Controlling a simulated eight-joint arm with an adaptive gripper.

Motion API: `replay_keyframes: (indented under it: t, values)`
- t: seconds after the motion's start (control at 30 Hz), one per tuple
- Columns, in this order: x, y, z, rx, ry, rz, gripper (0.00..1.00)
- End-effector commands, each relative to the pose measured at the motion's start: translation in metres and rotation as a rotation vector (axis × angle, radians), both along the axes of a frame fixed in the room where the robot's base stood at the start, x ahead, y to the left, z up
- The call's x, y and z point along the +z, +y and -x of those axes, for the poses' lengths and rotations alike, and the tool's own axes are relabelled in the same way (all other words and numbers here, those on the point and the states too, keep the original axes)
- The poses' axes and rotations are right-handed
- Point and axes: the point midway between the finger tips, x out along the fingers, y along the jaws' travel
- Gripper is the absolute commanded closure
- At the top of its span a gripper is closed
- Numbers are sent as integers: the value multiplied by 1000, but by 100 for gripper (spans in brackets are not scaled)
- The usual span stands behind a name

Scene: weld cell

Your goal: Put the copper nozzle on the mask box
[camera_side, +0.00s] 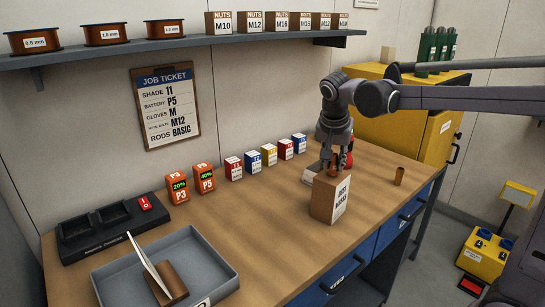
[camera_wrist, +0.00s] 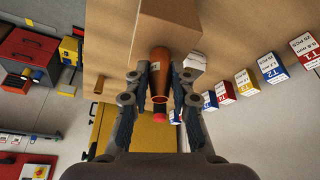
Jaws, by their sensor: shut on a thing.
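The mask box (camera_side: 323,199) is a brown carton with a white label, standing upright on the bench. My gripper (camera_side: 334,165) points down just above its top. In the wrist view my gripper (camera_wrist: 160,92) is shut on the copper nozzle (camera_wrist: 160,65), a tapered copper-brown piece between the two fingers. The nozzle's far end overlaps the mask box (camera_wrist: 185,14) in that view; I cannot tell whether it touches. In the side view the fingers mostly hide the nozzle.
A second small copper cylinder (camera_side: 399,176) stands right of the box. A red-topped object (camera_side: 349,160) and a white box (camera_side: 309,175) are close behind and left of it. Several small boxes (camera_side: 253,161) line the bench back. A grey tray (camera_side: 228,280) lies front left.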

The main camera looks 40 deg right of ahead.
Motion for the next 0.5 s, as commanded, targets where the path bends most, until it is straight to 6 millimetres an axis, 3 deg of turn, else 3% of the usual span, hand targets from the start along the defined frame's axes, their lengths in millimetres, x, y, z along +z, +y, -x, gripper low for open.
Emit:
replay_keyframes:
  t: [0.1, 0.13, 0.2, 0.5]
  values:
    - [-3, 0, 0, 0, 0, 0, 100]
    - [-3, 0, 0, 0, 0, 0, 71]
    - [-3, 0, 0, 0, 0, 0, 54]
    - [-2, 0, 0, 0, 0, 0, 54]
